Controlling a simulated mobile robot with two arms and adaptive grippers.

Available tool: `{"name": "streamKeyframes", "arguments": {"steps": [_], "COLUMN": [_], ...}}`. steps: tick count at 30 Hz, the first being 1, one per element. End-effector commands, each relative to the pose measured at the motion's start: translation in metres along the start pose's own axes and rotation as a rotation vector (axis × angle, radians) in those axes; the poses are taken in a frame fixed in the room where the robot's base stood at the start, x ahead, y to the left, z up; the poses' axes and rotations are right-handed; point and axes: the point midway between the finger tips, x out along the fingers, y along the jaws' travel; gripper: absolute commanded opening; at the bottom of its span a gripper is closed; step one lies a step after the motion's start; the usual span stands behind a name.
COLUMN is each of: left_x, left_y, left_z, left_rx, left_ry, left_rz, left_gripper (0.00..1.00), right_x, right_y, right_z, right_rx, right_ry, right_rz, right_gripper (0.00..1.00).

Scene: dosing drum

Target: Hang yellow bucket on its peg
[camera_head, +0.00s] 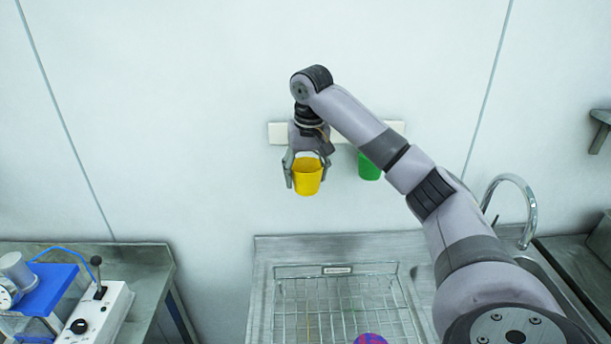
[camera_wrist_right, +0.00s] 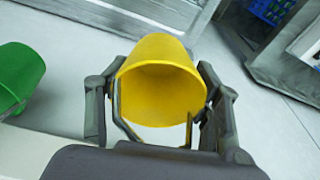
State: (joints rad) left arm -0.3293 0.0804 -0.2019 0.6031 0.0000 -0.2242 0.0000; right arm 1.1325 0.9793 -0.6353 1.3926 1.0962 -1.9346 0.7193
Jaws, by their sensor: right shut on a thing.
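The yellow bucket (camera_head: 307,177) is held upright in front of the white peg rail (camera_head: 277,133) on the wall. My right gripper (camera_head: 307,165) is shut on it, with a finger on each side near its rim. In the right wrist view the open mouth of the yellow bucket (camera_wrist_right: 162,92) faces the camera, between the fingers of my right gripper (camera_wrist_right: 160,118). The arm and gripper hide much of the rail, and I cannot see the yellow bucket's peg or whether it touches the rail. My left gripper is not in view.
A green bucket (camera_head: 369,166) hangs at the rail just right of the yellow one; it also shows in the wrist view (camera_wrist_right: 18,75). Below are a wire rack (camera_head: 340,300) with a purple-red item (camera_head: 370,339) and a faucet (camera_head: 527,205). A bench with devices (camera_head: 100,310) stands left.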

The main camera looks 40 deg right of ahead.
Motion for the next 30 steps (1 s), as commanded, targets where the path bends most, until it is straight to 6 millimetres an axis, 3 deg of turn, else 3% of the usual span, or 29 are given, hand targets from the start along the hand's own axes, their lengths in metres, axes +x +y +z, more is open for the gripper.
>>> {"name": "streamKeyframes", "arguments": {"steps": [6,9,13,21,30], "left_x": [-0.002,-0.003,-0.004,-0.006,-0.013], "left_y": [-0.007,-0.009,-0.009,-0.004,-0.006], "left_z": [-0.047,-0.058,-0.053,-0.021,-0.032], "left_rx": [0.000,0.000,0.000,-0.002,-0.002], "left_ry": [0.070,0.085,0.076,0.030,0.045], "left_rz": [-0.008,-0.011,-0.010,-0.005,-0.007], "left_gripper": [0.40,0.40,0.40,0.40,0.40], "right_x": [0.003,0.004,0.006,0.009,0.012], "right_y": [0.001,0.002,0.004,0.006,0.008], "right_z": [-0.013,-0.019,-0.026,-0.042,-0.060], "right_rx": [0.000,0.001,0.001,0.000,0.000], "right_ry": [-0.001,0.000,-0.001,-0.001,-0.001], "right_rz": [-0.002,-0.001,0.000,0.000,-0.002], "right_gripper": [0.27,0.27,0.27,0.27,0.27]}}
